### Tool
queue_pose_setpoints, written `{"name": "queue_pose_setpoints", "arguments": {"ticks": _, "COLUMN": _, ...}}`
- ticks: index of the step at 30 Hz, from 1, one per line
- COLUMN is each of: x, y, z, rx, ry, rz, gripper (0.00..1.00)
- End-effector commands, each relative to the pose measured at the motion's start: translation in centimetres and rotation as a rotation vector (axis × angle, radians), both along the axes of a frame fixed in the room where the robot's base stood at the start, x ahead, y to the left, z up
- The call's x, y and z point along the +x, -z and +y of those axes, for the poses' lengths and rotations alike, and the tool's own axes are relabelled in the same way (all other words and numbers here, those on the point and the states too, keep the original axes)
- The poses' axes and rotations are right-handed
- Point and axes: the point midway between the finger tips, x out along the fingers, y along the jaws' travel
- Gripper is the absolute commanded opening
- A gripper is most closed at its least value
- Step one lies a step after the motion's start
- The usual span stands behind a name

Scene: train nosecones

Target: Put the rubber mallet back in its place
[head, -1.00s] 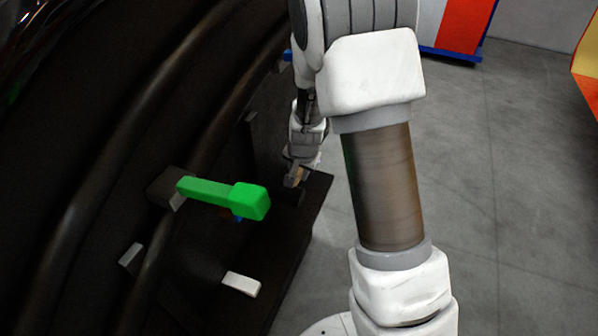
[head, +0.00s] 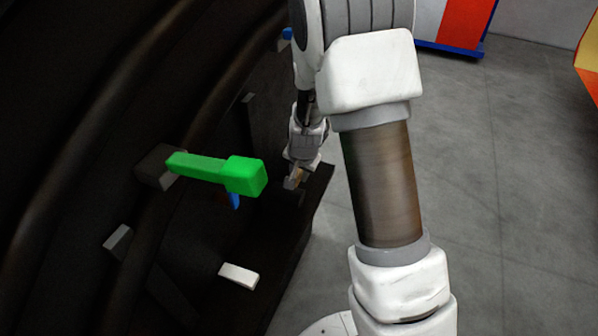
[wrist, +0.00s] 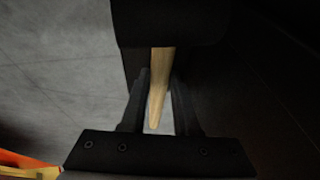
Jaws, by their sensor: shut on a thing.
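The rubber mallet shows in the wrist view as a pale wooden handle (wrist: 159,85) under a black head (wrist: 170,22). My gripper (wrist: 161,78) is shut on the handle, with one dark finger on each side. In the head view my gripper (head: 297,177) is beyond my forearm, over the dark ledge. A small tan patch of the handle (head: 296,175) shows there; the mallet head is hard to tell from the dark surroundings. I cannot tell which spot is the mallet's place.
A green bar with a block end (head: 244,176) juts from the dark curved structure (head: 60,190) at left. A blue piece (head: 234,199), a white block (head: 239,275) and a grey block (head: 117,242) are near it. Open grey floor (head: 470,200) lies right.

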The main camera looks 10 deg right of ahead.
Motion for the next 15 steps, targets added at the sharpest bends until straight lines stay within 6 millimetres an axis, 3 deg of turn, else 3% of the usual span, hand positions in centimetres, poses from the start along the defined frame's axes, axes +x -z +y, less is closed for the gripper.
{"name": "queue_pose_setpoints", "arguments": {"ticks": 15, "x": 0.1, "y": 3.3, "z": 0.0, "rx": 0.000, "ry": 0.000, "rz": -0.001, "gripper": 0.00}}
